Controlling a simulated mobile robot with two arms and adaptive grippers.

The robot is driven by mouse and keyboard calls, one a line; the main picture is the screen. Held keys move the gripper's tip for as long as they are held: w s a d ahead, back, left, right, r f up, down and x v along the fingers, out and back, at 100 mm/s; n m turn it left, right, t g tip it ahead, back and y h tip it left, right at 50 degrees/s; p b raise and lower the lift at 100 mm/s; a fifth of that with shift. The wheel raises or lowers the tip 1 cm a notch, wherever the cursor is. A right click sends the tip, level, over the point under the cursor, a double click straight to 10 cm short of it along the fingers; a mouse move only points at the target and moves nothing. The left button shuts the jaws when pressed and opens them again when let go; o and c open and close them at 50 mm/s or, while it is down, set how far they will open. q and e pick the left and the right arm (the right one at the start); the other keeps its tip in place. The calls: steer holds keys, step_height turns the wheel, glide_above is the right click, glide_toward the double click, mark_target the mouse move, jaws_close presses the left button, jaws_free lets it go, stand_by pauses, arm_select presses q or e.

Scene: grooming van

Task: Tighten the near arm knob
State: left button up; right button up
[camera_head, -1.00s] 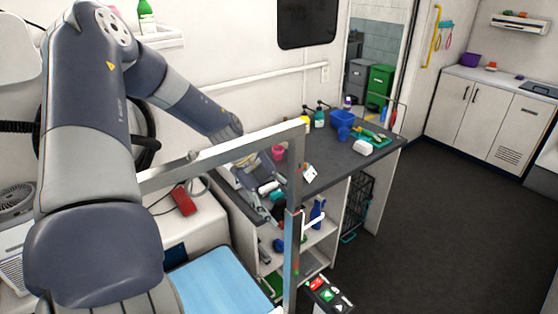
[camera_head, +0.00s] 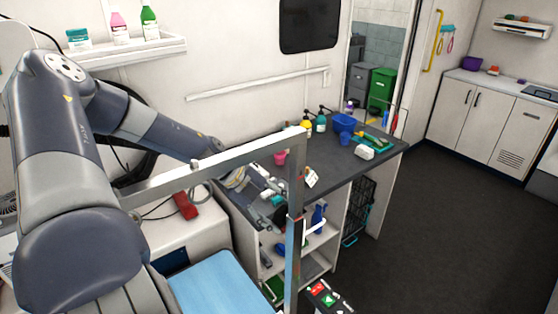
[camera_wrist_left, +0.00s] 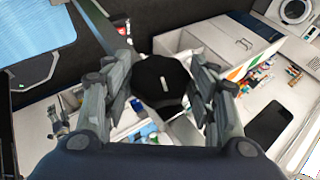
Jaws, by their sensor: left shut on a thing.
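A black, lobed knob (camera_wrist_left: 161,86) with a pale line on its face sits between the fingers of my left gripper (camera_wrist_left: 160,95) in the left wrist view. The fingers are shut on it from both sides. In the head view my left gripper (camera_head: 272,200) is behind the grey metal grooming arm (camera_head: 220,162), close to its upright post (camera_head: 293,235). The post and bar partly hide the gripper there. My right gripper is not in view.
A dark-topped counter (camera_head: 330,160) with bottles and a blue bin (camera_head: 343,122) stands behind the post. A blue table pad (camera_head: 215,285) lies in front. A red object (camera_head: 186,205) rests on a white cabinet at left. The floor at right is clear.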

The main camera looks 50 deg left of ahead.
arm_select(q)
steer(key=o, duration=1.1)
steer(key=shift+c, duration=0.2)
steer(key=shift+r, duration=0.1)
steer(key=v, duration=1.2)
